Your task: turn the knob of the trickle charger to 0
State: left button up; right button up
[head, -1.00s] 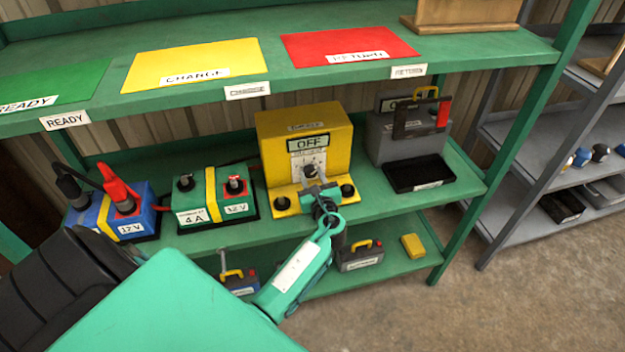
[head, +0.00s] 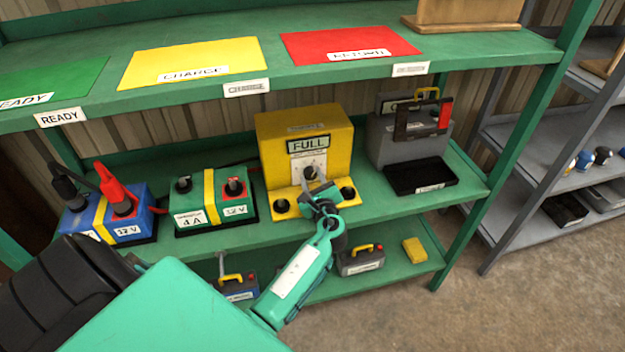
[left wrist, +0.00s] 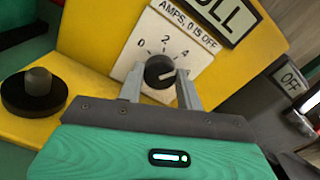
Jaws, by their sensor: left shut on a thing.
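The yellow charger box (head: 335,135) stands on the middle shelf. Its display (head: 308,145) reads FULL. Its black knob (head: 311,172) sits on a white dial plate marked "AMPS, 0 IS OFF". In the left wrist view the knob (left wrist: 159,72) has a white pointer line aimed right, past the 4 and away from the 0 at upper left. My left gripper (left wrist: 160,88) is shut on the knob, one finger on each side. In the head view my left gripper (head: 314,190) reaches up to the box front and partly covers the knob's lower side. My right gripper is not in view.
A green 12 V box (head: 190,205) and a blue battery (head: 112,218) with red and black clamps stand left of the charger. A grey unit (head: 400,140) with a black tray (head: 420,178) stands right. Black round terminals flank the knob. The upper shelf (head: 270,75) overhangs.

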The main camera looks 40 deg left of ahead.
pick_arm(q)
jog(key=o, duration=1)
jog(key=shift+s+d, duration=0.35)
jog(key=shift+d, duration=0.05)
jog(key=v, duration=1.2)
jog(key=shift+s+d+b, duration=0.2)
jog(key=shift+d+b, duration=0.15)
jog(key=shift+b, duration=0.05)
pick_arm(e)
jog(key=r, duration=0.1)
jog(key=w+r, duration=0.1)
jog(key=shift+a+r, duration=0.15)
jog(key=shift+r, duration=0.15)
